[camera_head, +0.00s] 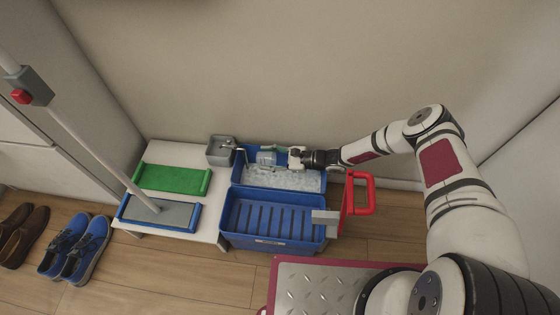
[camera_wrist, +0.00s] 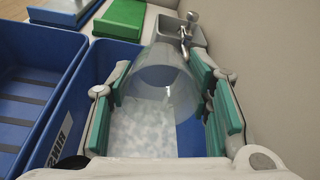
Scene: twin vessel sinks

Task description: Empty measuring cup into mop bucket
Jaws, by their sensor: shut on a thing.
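My gripper (camera_head: 284,155) is shut on a clear measuring cup (camera_head: 265,157), over the back compartment of the blue mop bucket (camera_head: 228,216). In the wrist view, the transparent cup (camera_wrist: 162,72) sits between the green pads of my gripper (camera_wrist: 162,92). Its wide round end faces the camera and it looks tilted; the exact angle and whether anything is inside are unclear. Whitish, foamy-looking water (camera_head: 280,178) fills the back compartment below the cup. The front compartment holds a ribbed blue tray (camera_head: 268,217). The bucket also shows in the wrist view (camera_wrist: 88,95).
A small grey sink with a tap (camera_head: 220,150) stands left of the bucket. A low white table (camera_head: 153,156) holds a green pad (camera_head: 172,178) and a flat mop (camera_head: 160,213). A red handle (camera_head: 361,194) rises at the bucket's right. Blue shoes (camera_head: 77,246) lie on the floor.

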